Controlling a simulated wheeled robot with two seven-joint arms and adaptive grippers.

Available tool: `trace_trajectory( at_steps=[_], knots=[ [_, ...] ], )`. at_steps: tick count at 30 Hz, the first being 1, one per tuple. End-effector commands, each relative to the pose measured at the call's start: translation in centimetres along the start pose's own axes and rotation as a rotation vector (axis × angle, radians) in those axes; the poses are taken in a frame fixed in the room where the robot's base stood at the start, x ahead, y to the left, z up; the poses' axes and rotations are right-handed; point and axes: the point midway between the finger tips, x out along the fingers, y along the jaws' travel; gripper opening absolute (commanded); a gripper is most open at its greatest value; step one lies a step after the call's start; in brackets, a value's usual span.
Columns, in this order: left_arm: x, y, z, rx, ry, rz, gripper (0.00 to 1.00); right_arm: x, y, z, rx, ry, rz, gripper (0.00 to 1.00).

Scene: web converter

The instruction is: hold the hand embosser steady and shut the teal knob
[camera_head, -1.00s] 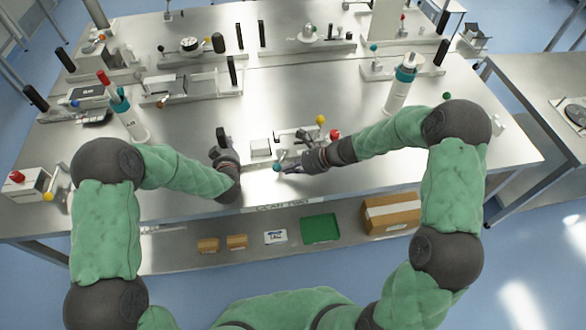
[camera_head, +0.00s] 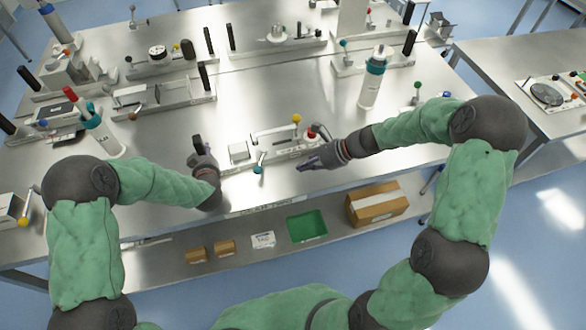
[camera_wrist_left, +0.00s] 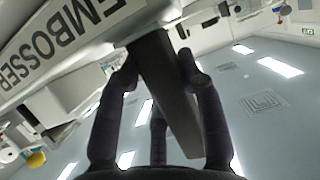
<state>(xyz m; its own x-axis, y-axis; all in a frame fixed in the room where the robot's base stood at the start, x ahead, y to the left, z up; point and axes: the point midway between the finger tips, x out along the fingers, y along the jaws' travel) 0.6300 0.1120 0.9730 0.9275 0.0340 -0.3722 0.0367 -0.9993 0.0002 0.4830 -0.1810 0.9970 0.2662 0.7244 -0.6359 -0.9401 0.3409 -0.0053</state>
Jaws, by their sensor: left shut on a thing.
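The hand embosser (camera_head: 285,153) is a pale low device on the near middle of the steel table. In the left wrist view its white body (camera_wrist_left: 65,40) carries upside-down EMBOSSER lettering. Its teal knob (camera_head: 258,170) sits on a short lever at the front, uncovered. My left gripper (camera_head: 198,148) is at the embosser's left end, shut on its dark handle (camera_wrist_left: 165,85), which passes between the fingers in the wrist view. My right gripper (camera_head: 303,165) is right of the teal knob, apart from it, in front of the embosser. Its finger opening is too small to judge.
A yellow knob (camera_head: 297,118) and a red knob (camera_head: 312,135) stand at the embosser's right end, close to my right gripper. A teal-capped bottle (camera_head: 369,85) stands behind right, another bottle (camera_head: 102,133) at left. Other devices line the back. The table's front edge is close.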

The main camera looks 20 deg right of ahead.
Motion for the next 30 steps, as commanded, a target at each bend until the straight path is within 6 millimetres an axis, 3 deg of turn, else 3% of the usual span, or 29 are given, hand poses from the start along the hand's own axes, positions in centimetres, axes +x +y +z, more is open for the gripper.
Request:
trace_trajectory(
  at_steps=[1, 28, 29, 30],
  knots=[
    [-0.28, 0.29, 1.62, 0.004, -0.033, 0.008, 0.00, -0.42, 0.02, -0.07, 0.001, 0.000, -0.001, 0.00],
    [-0.50, 0.33, 0.86, 0.005, -0.030, 0.009, 0.00, -1.13, 0.07, 0.10, 0.000, 0.000, 0.000, 0.00],
    [-0.50, 0.32, 0.84, 0.005, -0.029, 0.009, 0.46, -1.13, 0.07, 0.10, 0.000, 0.000, 0.000, 0.00],
    [-0.48, 0.31, 0.77, 0.005, -0.028, 0.009, 0.57, -1.13, 0.07, 0.10, 0.000, 0.000, 0.000, 0.00]
  ],
)
